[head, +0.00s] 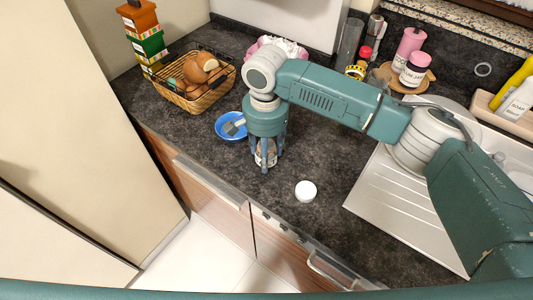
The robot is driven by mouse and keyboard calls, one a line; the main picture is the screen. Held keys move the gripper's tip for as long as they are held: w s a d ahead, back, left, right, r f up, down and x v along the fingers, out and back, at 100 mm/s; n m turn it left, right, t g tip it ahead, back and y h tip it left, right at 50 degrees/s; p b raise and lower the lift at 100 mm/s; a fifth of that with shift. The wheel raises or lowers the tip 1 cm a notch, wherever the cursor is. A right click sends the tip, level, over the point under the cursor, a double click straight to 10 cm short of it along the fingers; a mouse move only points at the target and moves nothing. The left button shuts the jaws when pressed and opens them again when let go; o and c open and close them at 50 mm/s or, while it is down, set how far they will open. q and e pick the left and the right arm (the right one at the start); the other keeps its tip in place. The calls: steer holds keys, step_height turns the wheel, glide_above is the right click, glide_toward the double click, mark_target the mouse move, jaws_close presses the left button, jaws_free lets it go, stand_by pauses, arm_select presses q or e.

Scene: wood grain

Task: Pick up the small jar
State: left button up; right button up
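My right gripper (265,162) points straight down at the counter, in the middle of the head view. A small jar (265,158) with a brownish and white surface shows between its fingers, partly hidden by them. The fingers stand around the jar, but I cannot tell whether they press on it. A round white item (306,191), like a lid or a small white-topped jar, is on the counter to the right of the gripper. My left gripper is not in view.
A blue bowl (223,132) with a grey utensil is just left of the gripper. A wicker basket (190,100) of brown items and stacked boxes (148,42) stand further left. The metal sink drainboard (385,205) is at right. Pink jars (414,72) stand behind.

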steer(key=c, duration=0.7)
steer(key=shift+c, duration=0.2)
steer(key=shift+r, duration=0.5)
step_height(320, 180, up, 21)
steer(key=shift+p, duration=0.4)
steer(key=shift+r, duration=0.1)
